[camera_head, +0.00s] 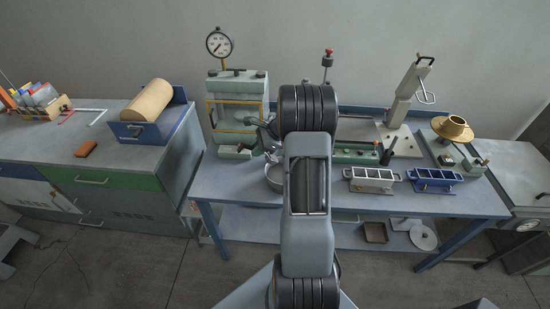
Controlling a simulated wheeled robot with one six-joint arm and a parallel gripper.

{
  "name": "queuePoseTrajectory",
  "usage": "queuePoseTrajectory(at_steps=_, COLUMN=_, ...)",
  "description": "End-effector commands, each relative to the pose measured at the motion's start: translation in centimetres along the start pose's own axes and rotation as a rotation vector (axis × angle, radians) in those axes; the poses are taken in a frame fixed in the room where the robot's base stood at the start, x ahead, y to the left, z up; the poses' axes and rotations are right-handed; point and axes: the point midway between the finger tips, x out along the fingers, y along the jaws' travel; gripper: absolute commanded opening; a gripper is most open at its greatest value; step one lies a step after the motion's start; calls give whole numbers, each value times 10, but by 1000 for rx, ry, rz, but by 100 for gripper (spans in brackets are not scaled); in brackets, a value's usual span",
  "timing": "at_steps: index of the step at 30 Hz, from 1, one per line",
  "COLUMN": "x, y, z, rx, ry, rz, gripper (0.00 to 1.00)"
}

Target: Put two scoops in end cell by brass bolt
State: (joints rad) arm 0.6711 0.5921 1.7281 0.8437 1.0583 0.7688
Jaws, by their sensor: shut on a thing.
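Two open moulds with rows of cells stand at the front right of the bench: a pale grey one (372,187) and a blue one (434,187). Their cells look empty, but the view is small. I cannot make out which end has a brass bolt. A round grey bowl (274,184) sits left of my arm, partly hidden by it. My gripper (268,140) shows only in part beside my arm, above the bowl and well left of the moulds. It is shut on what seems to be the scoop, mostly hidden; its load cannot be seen.
A press with a dial gauge (219,43) stands behind the bowl. A lever stand (404,100) and a brass flanged piece (453,128) stand behind the moulds. A green-based device (355,154) lies between. The bench front near the moulds (400,205) is clear.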

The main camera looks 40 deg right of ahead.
Motion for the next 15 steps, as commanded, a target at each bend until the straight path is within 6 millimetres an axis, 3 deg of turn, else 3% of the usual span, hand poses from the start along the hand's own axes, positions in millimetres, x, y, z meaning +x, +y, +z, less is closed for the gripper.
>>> queuePoseTrajectory(at_steps=3, x=-28, y=16, z=-18, rx=-206, ry=-21, rz=167, gripper=0)
queuePoseTrajectory(at_steps=6, x=-39, y=32, z=-29, rx=-365, ry=-31, rz=289, gripper=0)
queuePoseTrajectory(at_steps=9, x=-29, y=45, z=-45, rx=-466, ry=-30, rz=361, gripper=0)
queuePoseTrajectory(at_steps=15, x=-7, y=53, z=-63, rx=-503, ry=-15, rz=376, gripper=0)
